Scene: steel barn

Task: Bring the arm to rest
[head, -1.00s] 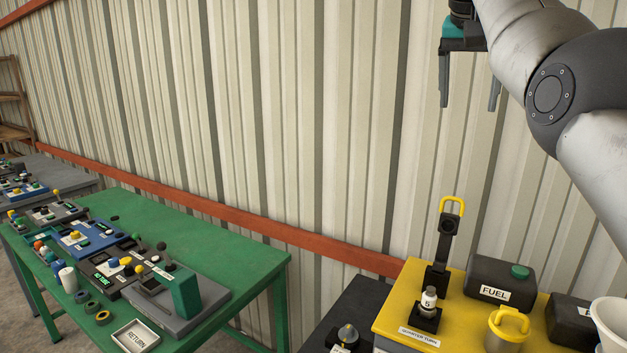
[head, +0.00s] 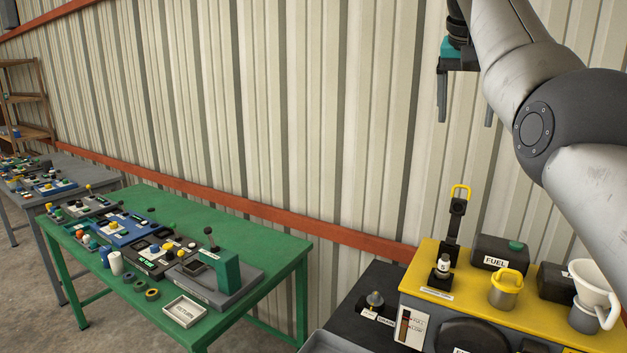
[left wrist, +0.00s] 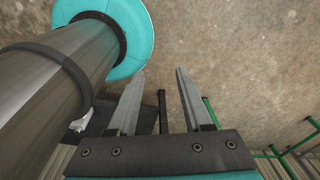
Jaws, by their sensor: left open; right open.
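My right gripper (head: 466,103) hangs fingers down in front of the ribbed wall at the upper right of the head view, above the yellow-topped bench. Its two dark fingers are apart with nothing between them. My grey right arm (head: 555,110) comes in from the right edge. My left gripper (left wrist: 160,88) shows in the left wrist view with its two fingers apart and empty, over bare floor. It is not visible in the head view.
A green table (head: 275,245) with several control boxes and a RETURN tray (head: 184,311) stands at left centre. A yellow-topped bench (head: 440,262) at the lower right carries a FUEL can (head: 497,256), a yellow-lidded jar (head: 506,288) and a white funnel (head: 594,292). Shelves (head: 25,98) stand far left.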

